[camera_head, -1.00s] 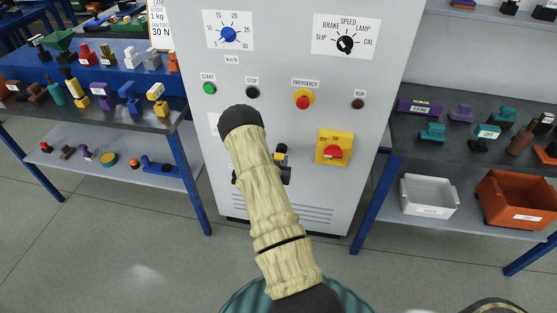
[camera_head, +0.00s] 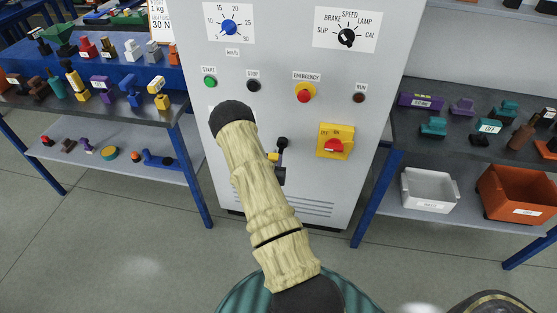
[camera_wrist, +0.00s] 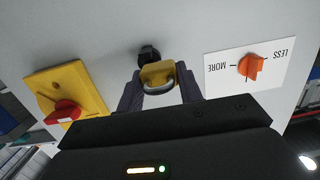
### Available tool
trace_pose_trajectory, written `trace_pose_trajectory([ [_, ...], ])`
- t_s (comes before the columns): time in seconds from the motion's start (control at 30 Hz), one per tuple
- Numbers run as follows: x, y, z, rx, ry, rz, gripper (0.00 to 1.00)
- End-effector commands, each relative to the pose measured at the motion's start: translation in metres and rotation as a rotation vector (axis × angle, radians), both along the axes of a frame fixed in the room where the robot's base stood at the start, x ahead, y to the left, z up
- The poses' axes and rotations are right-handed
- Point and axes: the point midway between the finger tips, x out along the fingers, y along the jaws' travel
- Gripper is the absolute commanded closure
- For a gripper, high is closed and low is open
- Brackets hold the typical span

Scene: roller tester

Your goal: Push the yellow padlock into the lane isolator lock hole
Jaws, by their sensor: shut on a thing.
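The yellow padlock (camera_wrist: 158,72) is held between the dark fingers of my gripper (camera_wrist: 160,78), its pale shackle toward the palm. In the head view the padlock (camera_head: 273,157) is a small yellow patch beside my forearm, with my gripper (camera_head: 279,174) mostly hidden. The lane isolator (camera_head: 345,130) is a yellow plate with a red handle, to the right of the gripper on the cabinet front. The wrist view shows the isolator (camera_wrist: 83,80) at left, apart from the padlock. A small dark spot (camera_wrist: 54,87) on its plate may be the lock hole.
A black knob (camera_wrist: 148,52) stands out from the panel just beyond the padlock. An orange LESS/MORE knob (camera_wrist: 250,66) is at right in the wrist view. The red emergency button (camera_head: 304,95) is above. Loaded tables flank the cabinet (camera_head: 310,190).

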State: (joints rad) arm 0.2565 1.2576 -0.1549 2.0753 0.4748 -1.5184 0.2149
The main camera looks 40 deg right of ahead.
Motion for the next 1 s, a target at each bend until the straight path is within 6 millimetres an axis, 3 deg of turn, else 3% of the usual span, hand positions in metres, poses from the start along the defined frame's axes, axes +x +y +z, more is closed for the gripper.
trace_pose_trajectory([
  [0.17,0.021,0.047,-0.004,-0.007,0.007,0.141,1.0],
  [0.4,0.048,0.152,-0.013,-0.013,0.01,0.438,1.0],
  [0.63,0.051,0.252,-0.021,-0.003,0.004,0.716,1.0],
  [0.8,0.047,0.285,-0.022,0.004,-0.001,0.809,1.0],
  [1.0,0.047,0.288,-0.022,0.005,-0.001,0.817,1.0],
])
